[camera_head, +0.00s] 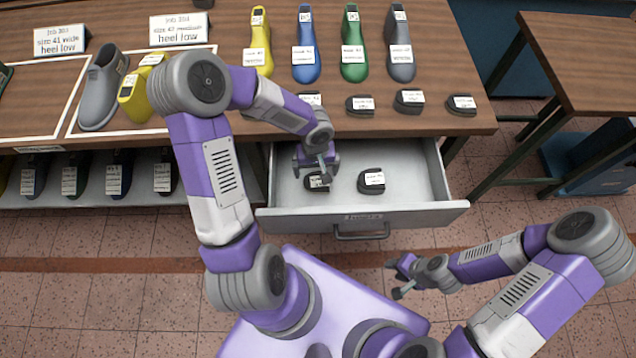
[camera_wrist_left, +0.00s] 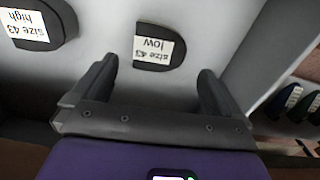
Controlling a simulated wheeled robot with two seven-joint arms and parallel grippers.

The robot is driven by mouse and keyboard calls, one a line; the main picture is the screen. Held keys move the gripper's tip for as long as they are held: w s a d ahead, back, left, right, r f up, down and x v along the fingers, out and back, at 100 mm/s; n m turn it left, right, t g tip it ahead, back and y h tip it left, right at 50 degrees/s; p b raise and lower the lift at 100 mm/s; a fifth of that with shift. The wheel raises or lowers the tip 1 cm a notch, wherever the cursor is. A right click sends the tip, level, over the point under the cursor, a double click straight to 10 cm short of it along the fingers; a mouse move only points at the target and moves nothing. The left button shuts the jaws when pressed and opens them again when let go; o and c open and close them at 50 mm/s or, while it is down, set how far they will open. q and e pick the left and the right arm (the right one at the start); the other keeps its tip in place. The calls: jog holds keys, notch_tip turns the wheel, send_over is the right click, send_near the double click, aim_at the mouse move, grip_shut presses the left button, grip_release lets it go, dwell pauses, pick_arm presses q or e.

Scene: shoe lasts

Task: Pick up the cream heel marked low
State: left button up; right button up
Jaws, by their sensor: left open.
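No cream heel shows in the frames. A dark heel (camera_wrist_left: 160,48) with a white label reading "size 43 low" lies in the open drawer (camera_head: 420,205), upside down in the left wrist view. In the head view this heel (camera_head: 317,183) is partly hidden under my left gripper (camera_head: 316,172). The left gripper (camera_wrist_left: 153,85) is open and empty, its fingers just short of the heel and to either side of it. A second dark heel (camera_wrist_left: 45,28), labelled "size 43 high", lies beside it; the head view shows it too (camera_head: 371,181). My right gripper (camera_head: 396,279) is empty, fingers apart, over the floor.
The table (camera_head: 455,60) above the drawer carries yellow (camera_head: 258,42), blue (camera_head: 305,45), green (camera_head: 353,45) and grey (camera_head: 400,50) lasts, with several dark heels before them. The drawer walls stand close around my left gripper. Floor is clear right of the drawer.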

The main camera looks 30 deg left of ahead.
aim_at(316, 182)
pick_arm(q)
notch_tip(316, 182, down, 7)
jog(key=shift+s+r+b, duration=0.15)
jog(key=shift+r+b, duration=0.05)
jog(key=shift+b, duration=0.85)
jog(key=shift+d, duration=0.1)
jog(key=shift+c, duration=0.2)
jog(key=shift+r, duration=0.1)
jog(key=c, duration=0.9)
